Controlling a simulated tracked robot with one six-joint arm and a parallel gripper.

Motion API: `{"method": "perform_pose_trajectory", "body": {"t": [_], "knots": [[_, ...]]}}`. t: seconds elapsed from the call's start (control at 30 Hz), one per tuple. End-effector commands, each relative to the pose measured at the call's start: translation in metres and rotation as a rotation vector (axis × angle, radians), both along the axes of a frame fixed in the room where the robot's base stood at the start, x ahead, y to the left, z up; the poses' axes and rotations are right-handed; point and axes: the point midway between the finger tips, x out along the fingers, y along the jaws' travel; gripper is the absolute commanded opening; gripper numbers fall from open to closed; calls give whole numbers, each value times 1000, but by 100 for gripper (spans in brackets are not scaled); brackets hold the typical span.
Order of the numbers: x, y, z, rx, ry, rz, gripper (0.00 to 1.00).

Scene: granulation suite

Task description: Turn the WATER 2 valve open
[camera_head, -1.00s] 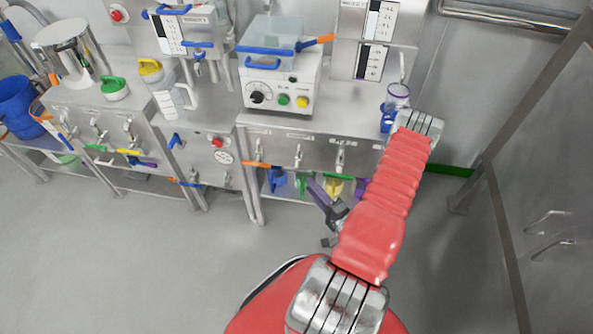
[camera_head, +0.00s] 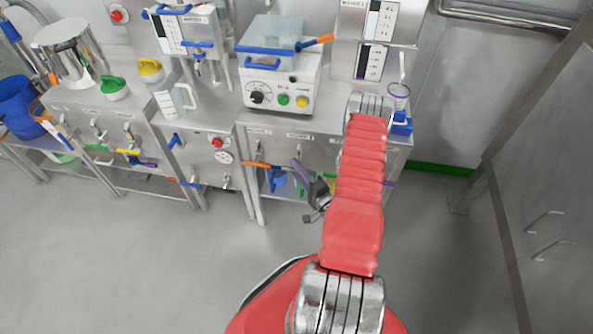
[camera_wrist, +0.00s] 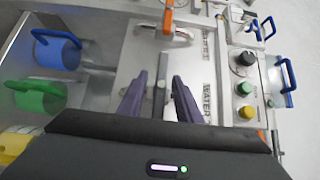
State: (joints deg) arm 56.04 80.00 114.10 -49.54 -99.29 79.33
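In the wrist view a panel label (camera_wrist: 207,98) reads WATER, but its number cannot be read. The metal valve (camera_wrist: 163,78) beside it lies between the two purple fingers of my gripper (camera_wrist: 160,88). The fingers stand apart, with gaps beside the valve. I cannot tell whether they touch it. In the head view my gripper (camera_head: 303,176) is low in front of the bench front, just right of the orange-handled valve (camera_head: 256,164). That orange handle (camera_wrist: 167,22) shows at the top of the wrist view. My arm hides the valves farther right in the head view.
Blue (camera_wrist: 56,50), green (camera_wrist: 40,97) and yellow (camera_wrist: 12,145) containers are under the bench, beside the valves. A control box (camera_head: 279,85) with knob and buttons stands on top. A blue block (camera_head: 401,125) is at the bench's right end. The floor (camera_head: 160,260) in front is clear.

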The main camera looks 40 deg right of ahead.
Motion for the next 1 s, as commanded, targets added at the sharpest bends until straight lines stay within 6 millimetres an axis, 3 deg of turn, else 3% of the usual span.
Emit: {"method": "perform_pose_trajectory", "body": {"t": [0.27, 0.7, 1.0], "knots": [[1, 0, 0, 0, 0, 0, 31], [1, 0, -1, 0, 2, 0, 1], [1, 0, -1, -3, 9, 0, 0]]}}
